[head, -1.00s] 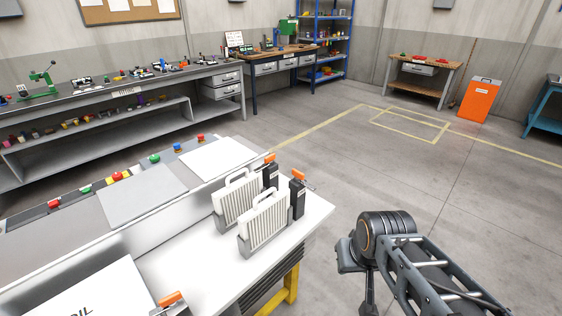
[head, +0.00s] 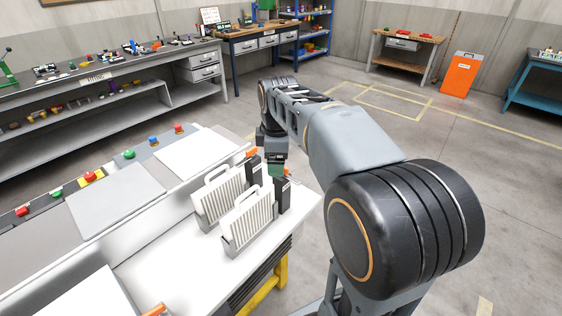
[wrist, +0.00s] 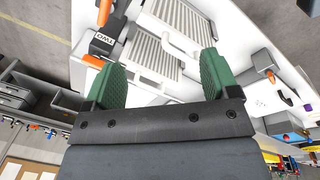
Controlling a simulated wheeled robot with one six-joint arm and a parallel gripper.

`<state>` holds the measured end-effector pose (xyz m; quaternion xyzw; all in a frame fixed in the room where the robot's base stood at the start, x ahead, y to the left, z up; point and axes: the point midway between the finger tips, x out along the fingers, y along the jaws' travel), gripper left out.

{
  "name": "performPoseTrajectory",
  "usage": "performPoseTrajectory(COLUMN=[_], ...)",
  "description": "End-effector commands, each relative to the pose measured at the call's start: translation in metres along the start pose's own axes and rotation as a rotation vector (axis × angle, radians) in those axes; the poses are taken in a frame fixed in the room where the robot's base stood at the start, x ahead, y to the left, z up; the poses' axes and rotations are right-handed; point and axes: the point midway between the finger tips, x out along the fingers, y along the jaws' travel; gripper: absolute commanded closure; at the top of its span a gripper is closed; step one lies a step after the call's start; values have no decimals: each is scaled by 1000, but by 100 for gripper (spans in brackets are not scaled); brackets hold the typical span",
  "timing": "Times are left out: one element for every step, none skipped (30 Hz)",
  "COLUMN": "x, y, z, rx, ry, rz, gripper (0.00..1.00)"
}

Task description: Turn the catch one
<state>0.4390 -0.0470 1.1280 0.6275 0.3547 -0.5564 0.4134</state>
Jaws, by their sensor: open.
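Two black catch blocks stand at the end of the white bench beside two white ribbed panels. The far block (head: 254,168) has an orange lever (head: 252,153). The near block (head: 283,196) is partly behind my gripper (head: 277,166), and its lever is hidden in the head view. In the wrist view one block (wrist: 102,45) carries a label that seems to read TWO, with an orange lever beside it (wrist: 92,61). The other block (wrist: 117,16) has an orange lever (wrist: 104,12); its label is not readable. My gripper (wrist: 163,78) is open, green fingers apart, nothing between them.
White ribbed panels with handles (head: 249,215) stand close to the blocks. Another orange lever (head: 155,310) shows at the bottom of the head view. A raised ledge (head: 150,212) runs along the bench. The floor to the right is open.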

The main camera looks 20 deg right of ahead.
Motion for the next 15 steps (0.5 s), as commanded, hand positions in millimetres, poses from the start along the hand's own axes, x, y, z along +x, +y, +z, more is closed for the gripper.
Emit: performPoseTrajectory(x=[-5, -7, -9, -10, -11, -12, -12, -13, -13, -13, -13, -13, -13, -12, -11], y=[19, 28, 40, 48, 55, 64, 70, 75, 82, 86, 90, 94, 96, 98, 100], z=[1, 1, 2, 3, 4, 6, 7, 9, 10, 12, 13, 14, 15, 16, 17], rx=[-115, -187, -280, -343, -404, -480, -531, -578, -635, -671, -706, -744, -768, -789, -810], ry=[-7, -9, -11, -11, -10, -8, -6, -4, -1, 2, 4, 7, 9, 11, 13], rz=[-20, -32, -47, -57, -67, -80, -87, -95, -103, -110, -114, -120, -124, -127, -130], gripper=[19, 19, 19, 19, 19, 19, 19, 19, 19, 19, 19, 19, 19, 19, 19])
